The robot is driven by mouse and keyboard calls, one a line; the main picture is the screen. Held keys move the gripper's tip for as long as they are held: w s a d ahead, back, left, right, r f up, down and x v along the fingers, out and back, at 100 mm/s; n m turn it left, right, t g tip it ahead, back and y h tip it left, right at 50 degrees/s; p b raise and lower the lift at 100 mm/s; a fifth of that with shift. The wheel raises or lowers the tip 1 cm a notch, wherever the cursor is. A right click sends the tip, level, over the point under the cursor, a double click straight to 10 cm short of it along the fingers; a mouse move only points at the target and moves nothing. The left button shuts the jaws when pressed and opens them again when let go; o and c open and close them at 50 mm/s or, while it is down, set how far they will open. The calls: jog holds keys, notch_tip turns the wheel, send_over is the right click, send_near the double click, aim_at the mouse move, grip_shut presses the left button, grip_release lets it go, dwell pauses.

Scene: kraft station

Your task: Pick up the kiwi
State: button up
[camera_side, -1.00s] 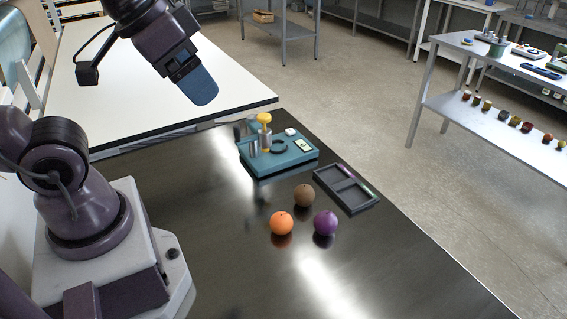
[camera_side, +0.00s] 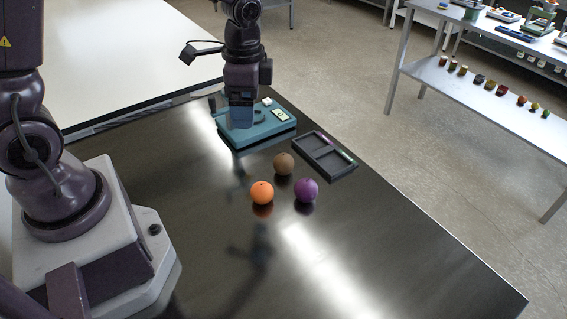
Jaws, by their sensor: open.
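The kiwi (camera_side: 283,163) is a brown ball on the dark shiny table, behind an orange fruit (camera_side: 262,192) and a purple fruit (camera_side: 306,189). The three stand close together. My gripper (camera_side: 241,117) points down, to the left of and beyond the kiwi in the picture, in front of the teal device. Its blue fingers overlap in this view and the gap between them does not show. It is open, with nothing seen in it, and apart from the kiwi.
A dark divided tray (camera_side: 337,173) with pens lies right of the kiwi. The table (camera_side: 390,250) is clear in front. A shelf (camera_side: 480,95) with small jars stands far right.

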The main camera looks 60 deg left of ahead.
aim_at(283, 155)
jog(key=w+f+m, duration=0.2)
jog(key=m, duration=0.1)
jog(key=w+f+m, duration=0.2)
jog(key=w+m, duration=0.1)
jog(key=m, duration=0.1)
jog(key=w+f+m, duration=0.2)
jog(key=f+m, duration=0.1)
jog(key=m, duration=0.1)
jog(key=shift+w+t, duration=0.3)
jog(key=shift+m, duration=0.3)
notch_tip(283, 155, down, 7)
jog(key=shift+w+r, duration=0.1)
jog(key=shift+w+a+f, duration=0.1)
jog(key=shift+w+f, duration=0.05)
jog(key=shift+f, duration=1.35)
jog(key=shift+w+f, duration=0.15)
jog(key=shift+f, duration=1.3)
jog(key=shift+c, duration=0.5)
jog(key=c, duration=0.9)
